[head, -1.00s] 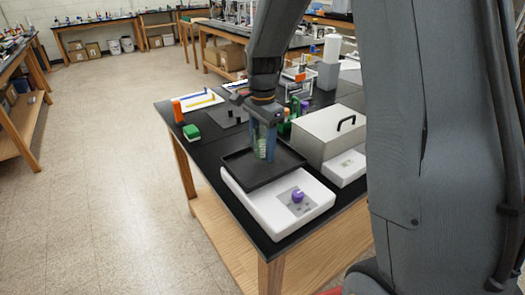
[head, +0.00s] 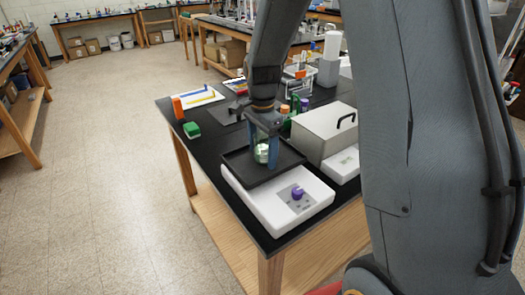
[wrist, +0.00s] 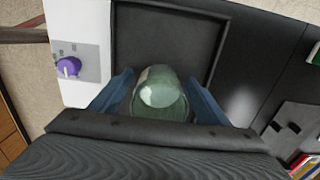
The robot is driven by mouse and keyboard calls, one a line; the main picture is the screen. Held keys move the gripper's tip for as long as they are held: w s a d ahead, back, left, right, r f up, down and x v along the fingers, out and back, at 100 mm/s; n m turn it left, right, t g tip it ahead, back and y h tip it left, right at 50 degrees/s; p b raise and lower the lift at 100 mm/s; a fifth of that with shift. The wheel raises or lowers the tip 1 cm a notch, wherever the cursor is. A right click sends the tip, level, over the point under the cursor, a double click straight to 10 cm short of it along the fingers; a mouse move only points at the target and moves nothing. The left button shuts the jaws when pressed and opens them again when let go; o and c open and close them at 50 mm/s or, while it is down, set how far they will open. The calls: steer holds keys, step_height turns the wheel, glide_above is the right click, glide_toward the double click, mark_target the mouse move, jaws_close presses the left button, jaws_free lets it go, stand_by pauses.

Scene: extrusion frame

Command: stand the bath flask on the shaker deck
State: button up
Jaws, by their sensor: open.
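The bath flask (head: 261,154) is a pale green glass vessel with a whitish patch. It appears upright on the black tray-like deck (head: 239,164) of the white shaker (head: 265,208). My gripper (head: 262,150) is over the deck with its blue fingers on either side of the flask. In the wrist view the flask (wrist: 160,97) lies between the two spread fingers of my gripper (wrist: 160,88), and the dark deck (wrist: 165,35) shows beyond it. The jaws are open. The flask's base is partly hidden by the near finger.
A grey lidded box (head: 325,132) with a black handle stands close right of the deck. A green block (head: 192,130) and an orange bottle (head: 178,108) stand at the bench's left. Several small coloured bottles stand behind the gripper. A purple knob (head: 297,194) is on the shaker's front.

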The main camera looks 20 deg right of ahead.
step_height(320, 180, up, 12)
steer(key=b, duration=0.3)
steer(key=shift+r+b, duration=0.15)
steer(key=shift+b, duration=0.2)
